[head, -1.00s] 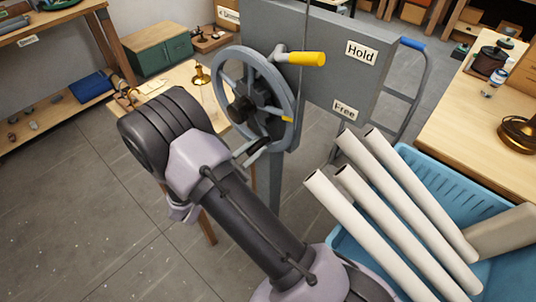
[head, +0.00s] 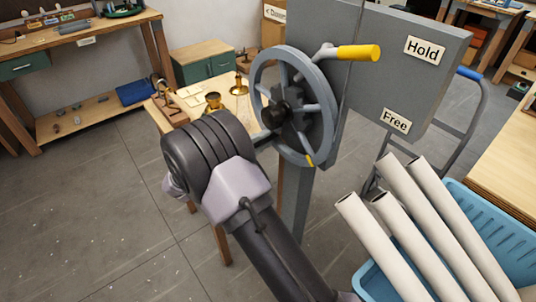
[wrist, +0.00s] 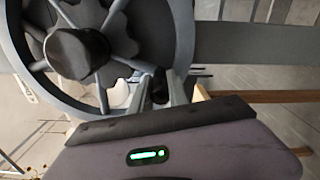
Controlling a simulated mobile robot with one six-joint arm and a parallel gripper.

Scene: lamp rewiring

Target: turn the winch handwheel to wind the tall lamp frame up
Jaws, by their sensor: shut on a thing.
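The grey winch handwheel (head: 329,108) stands on a post in the head view, with spokes, a dark hub and a small yellow mark (head: 310,160) at its lower right rim. My gripper (head: 264,140) is at the wheel's lower left rim, its fingers largely hidden by my wrist. A lever with a yellow grip (head: 358,52) points right, nearer the "Hold" label (head: 424,49) than the "Free" label (head: 396,121). I cannot make out the tall lamp frame.
A grey panel (head: 385,75) stands right of the wheel. A blue crate (head: 490,225) with several pale tubes (head: 440,215) is at the lower right. A wooden table (head: 180,122) with brass parts is behind my arm. Floor (head: 90,220) is clear at left.

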